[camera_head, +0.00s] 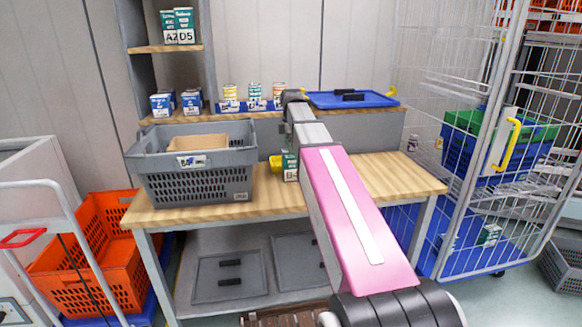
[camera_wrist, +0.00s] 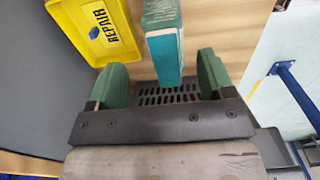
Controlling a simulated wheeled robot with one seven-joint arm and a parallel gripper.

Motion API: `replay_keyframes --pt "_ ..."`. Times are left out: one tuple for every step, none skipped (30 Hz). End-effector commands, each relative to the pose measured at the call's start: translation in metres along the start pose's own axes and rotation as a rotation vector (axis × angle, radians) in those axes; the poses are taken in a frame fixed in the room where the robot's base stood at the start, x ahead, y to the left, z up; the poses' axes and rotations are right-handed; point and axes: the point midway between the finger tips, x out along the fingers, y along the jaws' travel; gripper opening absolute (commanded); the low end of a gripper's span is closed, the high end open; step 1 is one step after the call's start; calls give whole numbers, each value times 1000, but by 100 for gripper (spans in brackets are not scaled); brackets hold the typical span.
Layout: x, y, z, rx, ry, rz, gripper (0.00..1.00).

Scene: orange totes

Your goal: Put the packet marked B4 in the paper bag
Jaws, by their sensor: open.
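A green-and-white packet (camera_head: 289,168) stands on the wooden bench, partly hidden by my arm; its marking is not clearly readable. In the wrist view a teal-and-white packet (camera_wrist: 166,50) lies between the fingers of my gripper (camera_wrist: 161,62), with its near end between the green pads. The fingers are open, with a gap on both sides. In the head view my arm hides the fingers. A brown, paper-like thing (camera_head: 198,142) shows inside the grey crate; I cannot tell if it is the paper bag.
The grey crate (camera_head: 160,180) stands on the bench (camera_head: 385,172) at left. A yellow tray marked REPAIR (camera_wrist: 105,30) is left of the packet. Packets marked A2 and D5 (camera_head: 178,26) stand on the upper shelf. A wire cage trolley (camera_head: 440,50) is at right. Bare bench lies right of my arm.

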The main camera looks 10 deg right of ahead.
Motion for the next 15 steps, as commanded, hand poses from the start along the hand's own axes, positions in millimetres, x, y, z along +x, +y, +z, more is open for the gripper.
replay_keyframes --pt "2 0 0 0 0 0 75" --pt "4 -1 0 0 0 1 75" --pt "5 -1 0 0 0 1 75" --pt "8 -2 0 0 0 1 75" --pt "10 -2 -1 0 0 1 75" --pt "15 -4 -1 1 0 0 75" --pt "18 -5 -1 1 0 0 75" --pt "22 -6 -2 1 0 -1 75" --pt "28 -7 -2 1 0 -1 75" --pt "32 -8 -2 1 0 -1 75" --pt "36 -8 -2 1 0 0 75" --pt "41 -7 -2 1 0 0 75" --pt "45 -7 -2 0 0 -1 75" --pt "48 -7 -2 0 0 0 75" --pt "50 -7 -2 0 0 0 75"
